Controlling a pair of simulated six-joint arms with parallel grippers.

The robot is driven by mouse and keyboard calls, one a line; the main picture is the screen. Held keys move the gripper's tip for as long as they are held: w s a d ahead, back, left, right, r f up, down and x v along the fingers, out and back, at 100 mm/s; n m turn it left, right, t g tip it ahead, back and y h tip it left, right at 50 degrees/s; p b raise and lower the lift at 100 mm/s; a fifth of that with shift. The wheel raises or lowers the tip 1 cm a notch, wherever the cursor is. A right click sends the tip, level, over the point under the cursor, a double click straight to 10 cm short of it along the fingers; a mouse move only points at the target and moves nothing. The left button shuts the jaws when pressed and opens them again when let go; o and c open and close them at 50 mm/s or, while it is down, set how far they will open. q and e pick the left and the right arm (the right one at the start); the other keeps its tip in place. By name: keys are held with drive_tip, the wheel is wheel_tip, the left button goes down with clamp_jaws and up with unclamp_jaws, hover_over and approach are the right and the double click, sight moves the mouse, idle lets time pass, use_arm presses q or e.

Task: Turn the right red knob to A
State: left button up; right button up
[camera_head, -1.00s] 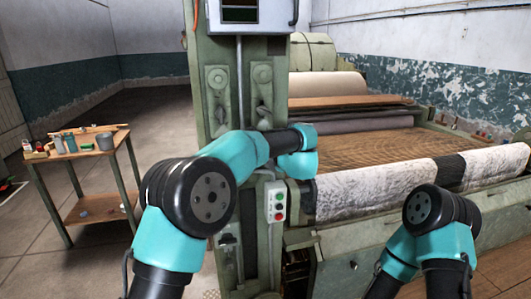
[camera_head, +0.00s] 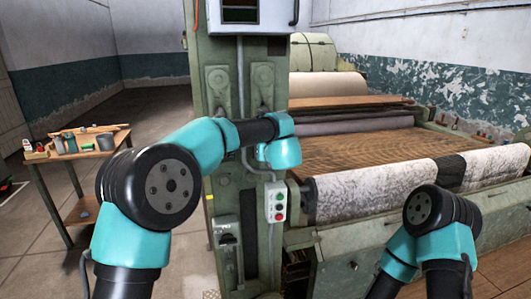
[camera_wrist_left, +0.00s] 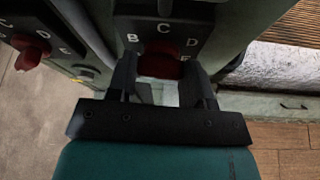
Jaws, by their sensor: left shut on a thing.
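The right red knob (camera_wrist_left: 157,66) sits on a dark dial plate (camera_wrist_left: 165,27) in the left wrist view. White letters B, C, D and part of an E show around it, with C at the top; I see no A. My left gripper (camera_wrist_left: 161,75) has one finger on each side of this knob and is shut on it. Which letter the knob points at I cannot tell. Another red knob (camera_wrist_left: 31,50) on its own lettered plate is at the upper left, apart from the gripper. In the head view my left arm hides both knobs. My right gripper is out of view.
A green machine column (camera_head: 215,95) stands before me with a small button box (camera_head: 276,202) on it. The loom-like machine with rolled cloth (camera_head: 375,188) is to the right.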

use_arm(q)
drive_tip(key=shift+n+t+h, duration=0.6)
drive_tip(key=shift+n+h, duration=1.1)
drive_tip(key=shift+n, duration=0.9)
drive_tip(key=o, duration=0.9)
drive_tip(key=v, duration=1.7)
drive_tip(key=shift+s+a+r, duration=0.1)
drive_tip(key=shift+s+a, duration=0.05)
